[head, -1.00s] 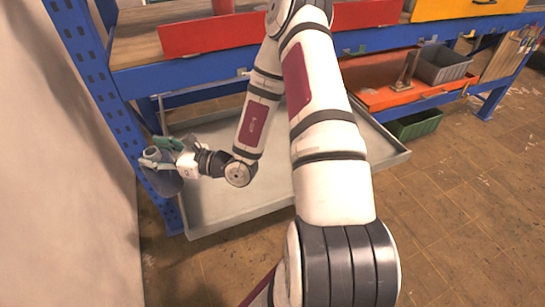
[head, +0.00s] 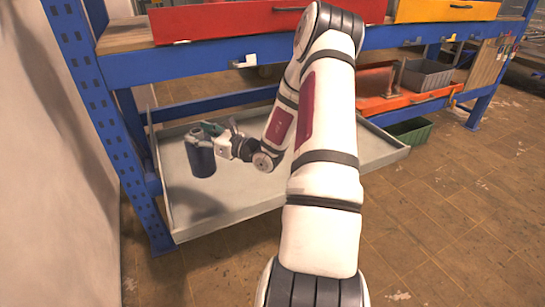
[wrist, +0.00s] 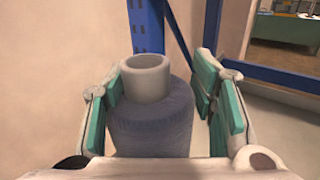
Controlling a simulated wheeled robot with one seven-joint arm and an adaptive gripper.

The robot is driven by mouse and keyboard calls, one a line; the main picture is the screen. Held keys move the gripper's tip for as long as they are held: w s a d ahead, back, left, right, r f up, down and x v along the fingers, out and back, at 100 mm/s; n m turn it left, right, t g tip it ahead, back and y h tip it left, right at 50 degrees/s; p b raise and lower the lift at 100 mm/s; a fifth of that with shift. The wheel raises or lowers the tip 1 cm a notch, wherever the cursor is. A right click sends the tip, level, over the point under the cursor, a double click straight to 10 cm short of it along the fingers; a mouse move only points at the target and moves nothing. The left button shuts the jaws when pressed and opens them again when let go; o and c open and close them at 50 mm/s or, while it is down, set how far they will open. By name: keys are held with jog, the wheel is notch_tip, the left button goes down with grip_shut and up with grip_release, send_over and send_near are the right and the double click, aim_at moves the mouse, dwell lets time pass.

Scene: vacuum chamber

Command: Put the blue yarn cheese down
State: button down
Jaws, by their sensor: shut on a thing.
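The blue yarn cheese (head: 201,160) is a dark blue cylinder on a pale grey core tube. My gripper (head: 206,134) is shut on its upper part and holds it roughly upright over the left part of the grey tray (head: 245,207). A dark shadow lies on the tray below it, and the cheese looks clear of the surface. In the wrist view the yarn cheese (wrist: 150,122) stands between the green finger pads of my gripper (wrist: 160,105), its core tube upward. Its lower end is hidden there.
A blue rack post (head: 105,130) stands close left of the cheese, beside a pale wall (head: 50,200). A blue shelf beam (head: 180,68) with a red drawer (head: 220,22) runs above the tray. The tray floor around the cheese is bare.

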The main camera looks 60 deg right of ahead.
jog(key=s+d+f+m+h+b, duration=0.1)
jog(key=s+d+f+h+b, duration=0.15)
jog(key=d, duration=0.35)
jog(key=s+d+f+m+h+b, duration=0.1)
jog(key=s+d+f+b, duration=0.1)
jog(key=d+b, duration=0.3)
jog(key=s+d+f+m+h+b, duration=0.1)
jog(key=s+d+f+h+b, duration=0.15)
jog(key=d, duration=0.45)
notch_tip(320, 180, down, 9)
jog(key=y+b, duration=0.1)
jog(key=b, duration=0.2)
jog(key=shift+r+b, duration=0.2)
jog(key=shift+b, duration=0.2)
jog(key=shift+w+f, duration=0.1)
jog(key=c, duration=0.7)
grip_release()
